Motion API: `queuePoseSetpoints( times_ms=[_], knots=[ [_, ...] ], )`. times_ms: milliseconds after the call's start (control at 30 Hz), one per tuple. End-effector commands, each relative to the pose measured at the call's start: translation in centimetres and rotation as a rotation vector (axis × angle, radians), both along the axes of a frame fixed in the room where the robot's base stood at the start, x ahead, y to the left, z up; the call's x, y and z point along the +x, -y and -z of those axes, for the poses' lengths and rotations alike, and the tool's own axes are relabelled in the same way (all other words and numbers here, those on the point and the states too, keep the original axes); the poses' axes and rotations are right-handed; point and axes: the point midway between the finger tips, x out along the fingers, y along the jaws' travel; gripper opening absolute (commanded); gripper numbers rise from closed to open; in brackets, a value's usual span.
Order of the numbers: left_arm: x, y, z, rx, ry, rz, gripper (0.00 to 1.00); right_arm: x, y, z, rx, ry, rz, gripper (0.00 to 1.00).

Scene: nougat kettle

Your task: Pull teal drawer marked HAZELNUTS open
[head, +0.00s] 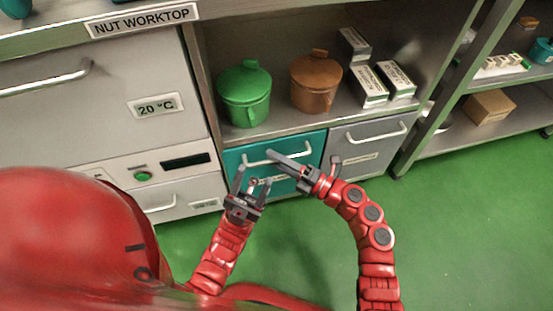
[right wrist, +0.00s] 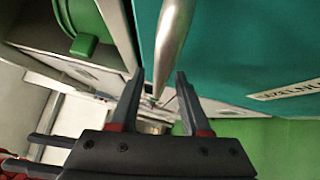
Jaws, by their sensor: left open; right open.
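The teal drawer (head: 311,146) sits low in the cabinet, its front looking flush with the grey drawer beside it. Its pale bar handle (head: 297,152) runs across the upper front. In the right wrist view the teal front (right wrist: 240,50) carries a partly cut-off label (right wrist: 285,90), and the metal handle (right wrist: 172,45) points down between my fingers. My right gripper (head: 272,158) is open at the handle, its fingers around or just short of the bar; contact cannot be told. My left gripper (head: 245,178) is open and empty, lower, in front of the drawer's left part.
A green pot (head: 245,95), a brown pot (head: 316,82) and several white boxes (head: 369,84) stand on the shelf above. A grey drawer (head: 365,148) adjoins at right. The green floor (head: 460,220) is clear at right.

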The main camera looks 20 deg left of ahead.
Motion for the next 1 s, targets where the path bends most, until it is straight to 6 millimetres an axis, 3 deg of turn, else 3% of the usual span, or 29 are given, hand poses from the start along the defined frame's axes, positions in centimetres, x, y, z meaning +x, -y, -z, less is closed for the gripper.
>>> queuePoseSetpoints(
  times_ms=[67,300,333,1000],
  knots=[
    [0.0,0.0,0.0,0.0,0.0,0.0,0.5,0.0,0.01,-0.02,0.0,0.0,0.0,0.45],
    [-0.01,-0.01,0.01,-0.001,0.0,0.0,0.5,0.02,0.04,-0.02,0.001,0.0,0.001,0.02],
    [-0.01,-0.01,0.0,-0.001,0.0,0.0,0.5,0.03,0.04,-0.02,0.0,0.0,0.001,0.0],
    [-0.01,-0.01,0.01,-0.001,0.0,0.0,0.5,0.03,0.07,0.01,0.0,0.0,0.001,0.0]
  ],
)
